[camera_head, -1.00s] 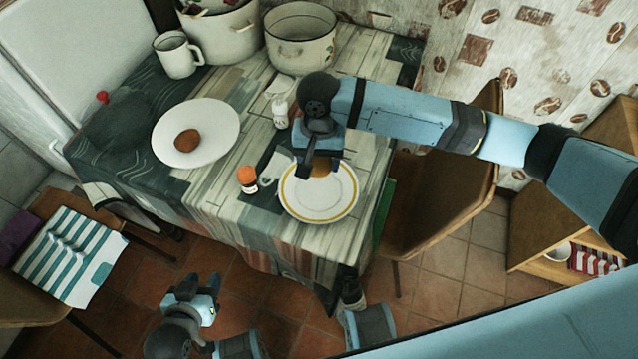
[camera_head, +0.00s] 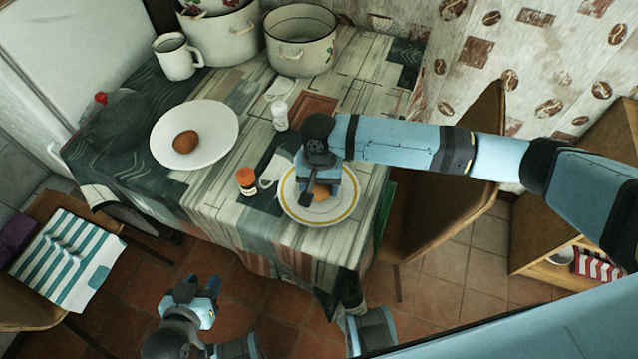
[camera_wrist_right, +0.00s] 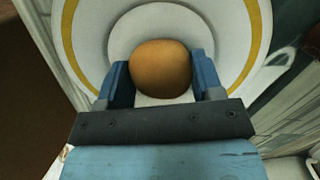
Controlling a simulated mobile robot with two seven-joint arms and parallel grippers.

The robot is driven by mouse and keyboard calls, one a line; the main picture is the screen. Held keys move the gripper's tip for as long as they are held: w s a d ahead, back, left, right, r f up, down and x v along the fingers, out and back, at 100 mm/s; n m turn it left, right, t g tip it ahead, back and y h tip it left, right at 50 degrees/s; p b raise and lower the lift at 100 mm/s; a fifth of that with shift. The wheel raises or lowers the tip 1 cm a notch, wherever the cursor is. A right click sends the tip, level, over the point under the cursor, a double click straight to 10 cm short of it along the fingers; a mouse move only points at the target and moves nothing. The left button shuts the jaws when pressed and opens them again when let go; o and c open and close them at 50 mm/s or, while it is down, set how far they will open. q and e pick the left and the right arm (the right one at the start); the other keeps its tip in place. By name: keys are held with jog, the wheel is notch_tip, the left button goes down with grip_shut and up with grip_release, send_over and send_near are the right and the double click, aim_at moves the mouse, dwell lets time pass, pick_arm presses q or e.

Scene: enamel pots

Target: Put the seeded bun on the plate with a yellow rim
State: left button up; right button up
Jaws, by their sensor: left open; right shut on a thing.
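A round golden-brown bun (camera_wrist_right: 160,68) is between the fingers of my right gripper (camera_wrist_right: 162,85), which is shut on it. In the head view this gripper (camera_head: 318,185) is low over the plate with a yellow rim (camera_head: 345,208), and part of the bun (camera_head: 320,194) shows below it. The bun is over the middle of the plate; I cannot tell if it touches it. Seeds are not clear at this size. My left gripper (camera_head: 206,300) is open and empty, low in front of the table.
A plain white plate (camera_head: 222,122) with a darker brown bun (camera_head: 185,142) lies to the left. An orange-capped shaker (camera_head: 247,182) and a white shaker (camera_head: 280,115) stand near the yellow-rimmed plate. A mug (camera_head: 176,58) and enamel pots (camera_head: 302,48) are at the back.

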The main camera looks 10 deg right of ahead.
jog(key=o, duration=0.7)
pick_arm(q)
jog(key=shift+s+f, duration=0.1)
jog(key=shift+f, duration=0.2)
pick_arm(e)
jog(key=shift+o, duration=0.2)
pick_arm(q)
jog(key=shift+a+r+p, duration=0.2)
jog(key=shift+r+p, duration=0.35)
jog(key=shift+p, duration=0.2)
pick_arm(e)
notch_tip(320, 180, up, 12)
jog(key=w, duration=0.1)
jog(key=shift+w+d, duration=0.15)
jog(key=shift+w, duration=0.05)
pick_arm(q)
jog(key=shift+d, duration=0.2)
